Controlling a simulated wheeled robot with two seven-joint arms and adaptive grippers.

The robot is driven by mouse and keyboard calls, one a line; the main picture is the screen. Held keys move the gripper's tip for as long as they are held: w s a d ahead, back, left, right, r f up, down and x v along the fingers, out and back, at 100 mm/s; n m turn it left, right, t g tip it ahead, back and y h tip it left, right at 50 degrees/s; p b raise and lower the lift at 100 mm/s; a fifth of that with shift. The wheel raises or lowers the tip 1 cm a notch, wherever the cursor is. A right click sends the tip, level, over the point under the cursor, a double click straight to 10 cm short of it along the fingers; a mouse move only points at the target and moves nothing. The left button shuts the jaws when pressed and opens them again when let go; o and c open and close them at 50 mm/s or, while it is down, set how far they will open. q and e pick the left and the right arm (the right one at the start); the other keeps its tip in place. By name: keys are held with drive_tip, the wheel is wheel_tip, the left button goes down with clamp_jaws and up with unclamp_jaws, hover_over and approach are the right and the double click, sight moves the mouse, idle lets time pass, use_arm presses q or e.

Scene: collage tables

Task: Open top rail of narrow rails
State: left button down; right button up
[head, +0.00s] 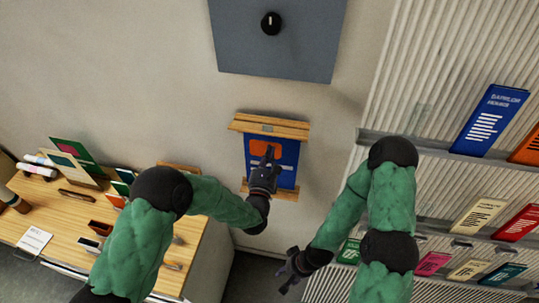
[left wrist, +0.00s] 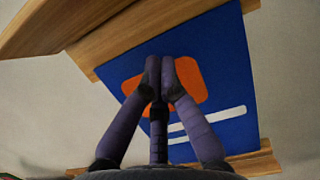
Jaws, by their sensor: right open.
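The narrow rails hang on the wall with a blue poster (head: 284,176) between them; the poster has an orange patch and white bars. The wooden top rail (head: 288,126) has a small grey piece at its middle. The bottom rail (head: 285,195) is partly hidden by my left arm. My left gripper (head: 269,153) is in front of the poster, below the top rail. In the left wrist view its fingertips (left wrist: 161,62) are together over the orange patch, with nothing seen between them; the top rail (left wrist: 120,42) shows as two wooden bars above. My right gripper (head: 284,276) is open and empty, lower right of the rails.
A grey-blue panel (head: 285,52) with a black knob is above the rails. A wooden desk (head: 60,205) with cards and small items is at left. A ribbed wall rack (head: 440,75) with coloured booklets is at right. The wall around the rails is clear.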

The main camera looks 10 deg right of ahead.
use_arm(q)
drive_tip(key=shift+s+b, duration=0.1)
drive_tip(key=shift+b, duration=0.45)
drive_tip(key=v, duration=1.2)
